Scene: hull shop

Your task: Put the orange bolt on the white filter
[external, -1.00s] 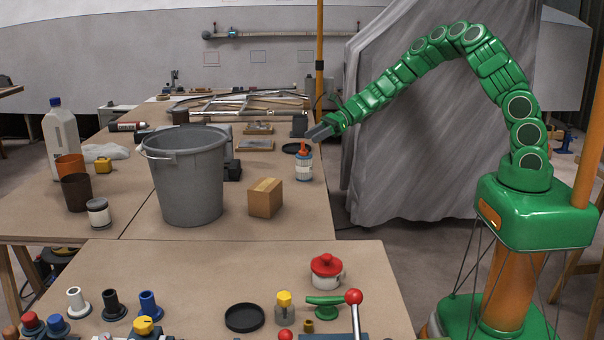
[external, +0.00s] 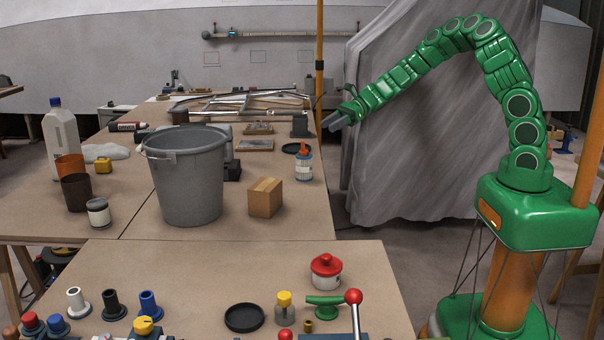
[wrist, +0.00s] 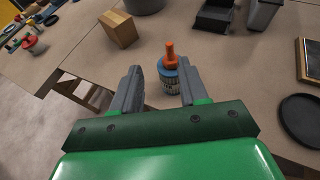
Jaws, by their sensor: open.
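The orange bolt (external: 304,149) stands upright on top of the white filter (external: 304,172), a small cylinder with a blue top, on the far table near its right edge. In the wrist view the bolt (wrist: 170,54) rises from the blue top of the filter (wrist: 169,79), beyond and between the fingers. My gripper (external: 333,122) is open and empty. It hangs above and to the right of the bolt, apart from it. In the wrist view my gripper (wrist: 160,78) shows its two grey fingers spread. The filter's underside is hidden.
A cardboard box (external: 265,198) and a large grey bucket (external: 188,190) stand left of the filter. A flat black dish (external: 294,148) lies just behind it. A grey draped sheet (external: 410,160) hangs to the right. The front table holds a red-lidded pot (external: 326,271).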

